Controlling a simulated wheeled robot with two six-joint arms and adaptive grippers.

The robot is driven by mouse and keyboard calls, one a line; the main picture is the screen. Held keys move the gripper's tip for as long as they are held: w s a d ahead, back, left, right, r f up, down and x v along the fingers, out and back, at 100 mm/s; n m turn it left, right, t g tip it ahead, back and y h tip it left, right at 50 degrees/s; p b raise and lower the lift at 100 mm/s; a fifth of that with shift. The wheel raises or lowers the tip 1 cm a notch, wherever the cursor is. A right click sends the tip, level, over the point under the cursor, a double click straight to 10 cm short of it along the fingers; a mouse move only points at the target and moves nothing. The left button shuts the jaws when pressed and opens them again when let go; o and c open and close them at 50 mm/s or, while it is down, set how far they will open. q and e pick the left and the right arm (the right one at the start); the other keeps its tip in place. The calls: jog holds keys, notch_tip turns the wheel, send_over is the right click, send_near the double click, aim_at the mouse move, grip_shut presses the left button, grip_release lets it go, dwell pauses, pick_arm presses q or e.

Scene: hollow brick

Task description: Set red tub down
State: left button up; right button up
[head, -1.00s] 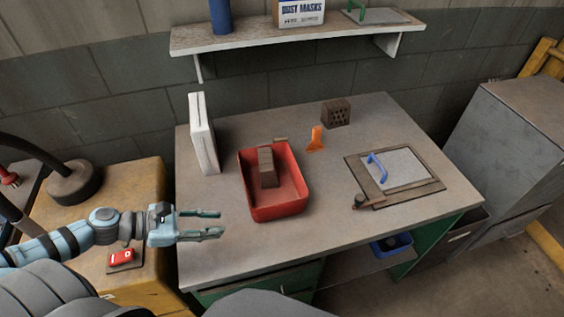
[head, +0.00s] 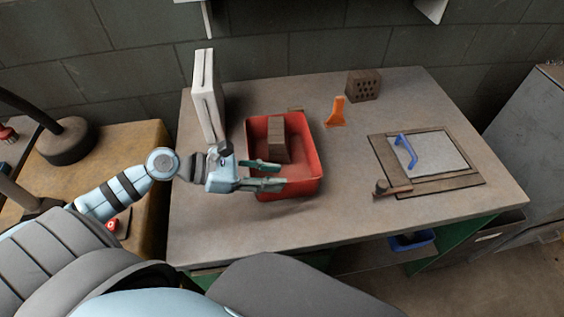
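The red tub (head: 305,184) is on the worktop and looks upright. A grey-brown brick (head: 277,140) is inside it, toward the back left. My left gripper (head: 275,175) is at the tub's front left corner. Its two fingers are spread apart and overlap the tub's near left side in the head view. I cannot tell whether a finger touches the tub or the wall is between them. The fingers hide part of the tub's left wall. My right gripper is not in view.
A hollow brick (head: 363,86) and an orange tool (head: 337,111) are behind and right of the tub. A white upright block (head: 207,97) stands at the back left. The front worktop (head: 300,229) is clear.

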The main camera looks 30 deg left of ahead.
pick_arm(q)
jog(key=d+f, duration=0.1)
jog(key=w+d+f+b, duration=0.1)
jog(key=d, duration=0.1)
jog(key=shift+w+d, duration=0.1)
jog(key=shift+d, duration=0.05)
jog(key=shift+w+d+f, duration=0.1)
jog(key=shift+w+d, duration=0.15)
jog(key=shift+w, duration=0.1)
grip_shut()
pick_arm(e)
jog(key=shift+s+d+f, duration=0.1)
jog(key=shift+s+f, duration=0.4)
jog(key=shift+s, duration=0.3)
